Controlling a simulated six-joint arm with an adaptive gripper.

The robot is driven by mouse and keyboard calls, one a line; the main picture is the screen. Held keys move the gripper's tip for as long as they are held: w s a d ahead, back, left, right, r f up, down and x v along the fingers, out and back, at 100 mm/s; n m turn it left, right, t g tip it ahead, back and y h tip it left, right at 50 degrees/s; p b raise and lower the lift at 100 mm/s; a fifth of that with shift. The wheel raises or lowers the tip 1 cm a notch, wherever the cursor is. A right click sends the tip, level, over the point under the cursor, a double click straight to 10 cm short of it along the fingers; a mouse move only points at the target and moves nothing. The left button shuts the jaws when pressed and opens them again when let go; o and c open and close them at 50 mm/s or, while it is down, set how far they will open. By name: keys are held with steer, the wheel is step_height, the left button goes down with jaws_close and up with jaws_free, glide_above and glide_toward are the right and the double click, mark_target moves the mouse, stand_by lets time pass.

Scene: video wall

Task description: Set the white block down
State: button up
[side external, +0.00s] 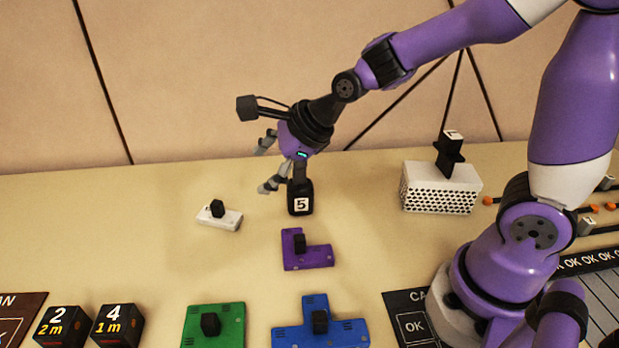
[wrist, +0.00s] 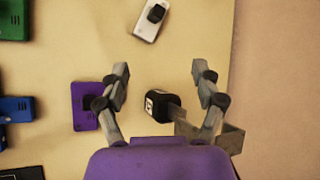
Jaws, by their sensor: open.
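The white block (side external: 229,221) lies flat on the table at the centre left, with a black knob on top. In the wrist view the white block (wrist: 146,27) is near the top edge, beyond the fingertips. My gripper (side external: 267,164) is open and empty, above the table to the right of the white block and apart from it. In the wrist view both fingers of my gripper (wrist: 159,72) are spread wide, with nothing held between them.
A black weight marked 5 (side external: 301,204) stands beneath my gripper. A purple L-shaped block (side external: 318,258), a green block (side external: 230,318) and a blue block (side external: 345,334) lie nearer. Black cubes (side external: 118,326) stand front left. A white perforated box (side external: 440,190) stands at right.

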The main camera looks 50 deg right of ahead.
steer(key=s+d+r+n+g+h, duration=0.1)
steer(key=s+d+r+n, duration=0.1)
steer(key=s+n, duration=0.5)
steer(key=s+d+r+n+g+h, duration=0.1)
steer(key=s+d+r+n, duration=0.2)
steer(key=s+n, duration=0.5)
steer(key=n, duration=0.9)
steer(key=shift+s+d+h, duration=0.25)
steer(key=shift+d+h, duration=0.05)
steer(key=shift+d, duration=0.05)
